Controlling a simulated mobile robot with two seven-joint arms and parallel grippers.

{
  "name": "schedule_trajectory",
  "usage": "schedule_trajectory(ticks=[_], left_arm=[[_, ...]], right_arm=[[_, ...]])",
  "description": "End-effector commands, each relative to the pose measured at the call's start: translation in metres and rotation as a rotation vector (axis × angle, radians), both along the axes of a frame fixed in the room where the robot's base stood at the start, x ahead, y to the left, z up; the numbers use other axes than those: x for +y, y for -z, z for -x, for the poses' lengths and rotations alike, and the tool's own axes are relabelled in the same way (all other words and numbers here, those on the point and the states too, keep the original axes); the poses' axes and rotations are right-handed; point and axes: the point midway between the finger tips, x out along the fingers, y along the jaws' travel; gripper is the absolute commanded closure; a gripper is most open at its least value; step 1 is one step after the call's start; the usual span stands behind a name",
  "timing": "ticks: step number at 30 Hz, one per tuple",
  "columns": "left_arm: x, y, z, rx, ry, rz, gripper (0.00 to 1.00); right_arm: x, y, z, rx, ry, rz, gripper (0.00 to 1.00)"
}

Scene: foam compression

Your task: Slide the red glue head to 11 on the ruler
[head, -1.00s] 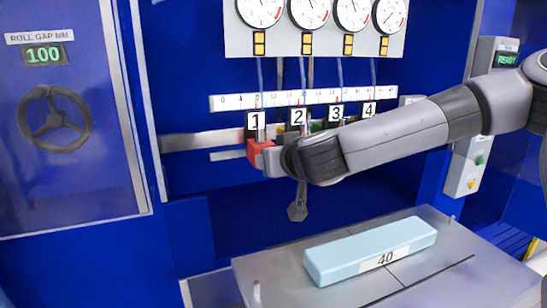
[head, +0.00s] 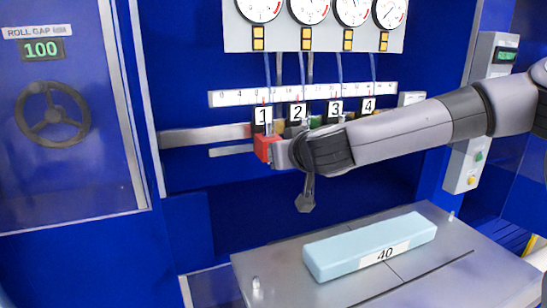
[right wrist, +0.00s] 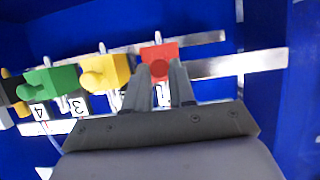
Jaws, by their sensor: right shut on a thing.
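The red glue head (head: 264,149), with the label 1 (head: 263,116) above it, sits on a horizontal rail below the white ruler (head: 300,94). It is the leftmost head, below the low-number end of the ruler; its exact reading is too small to tell. My right gripper (head: 278,152) is shut on the red head's knob. In the right wrist view, the fingers (right wrist: 161,84) lie on both sides of the red knob (right wrist: 158,67). My left gripper is not in view.
The yellow head (right wrist: 105,72) and green head (right wrist: 50,82) stand beside the red one on the same rail. In the head view my right arm partly hides them. A pale blue foam block (head: 370,247) lies on the metal table (head: 285,290) below.

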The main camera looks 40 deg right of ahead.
Motion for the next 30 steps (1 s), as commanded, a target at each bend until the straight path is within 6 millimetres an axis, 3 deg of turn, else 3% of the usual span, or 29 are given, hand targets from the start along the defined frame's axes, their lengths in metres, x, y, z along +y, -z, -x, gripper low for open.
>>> schedule_trajectory(ticks=[4, 14, 15, 16, 30], left_arm=[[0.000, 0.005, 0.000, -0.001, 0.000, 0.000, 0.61], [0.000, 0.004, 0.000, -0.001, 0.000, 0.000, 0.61], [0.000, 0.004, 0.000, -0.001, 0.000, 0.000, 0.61], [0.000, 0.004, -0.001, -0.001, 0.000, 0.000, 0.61], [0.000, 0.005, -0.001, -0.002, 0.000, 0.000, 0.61]], right_arm=[[-0.013, 0.000, 0.003, -0.005, 0.004, -0.004, 1.00], [-0.014, 0.000, 0.003, -0.002, 0.001, -0.001, 1.00], [-0.014, 0.000, 0.003, -0.002, 0.001, -0.001, 0.63], [-0.014, 0.000, 0.003, -0.002, 0.001, -0.001, 0.53], [-0.012, -0.004, 0.012, -0.004, 0.001, -0.005, 0.51]])
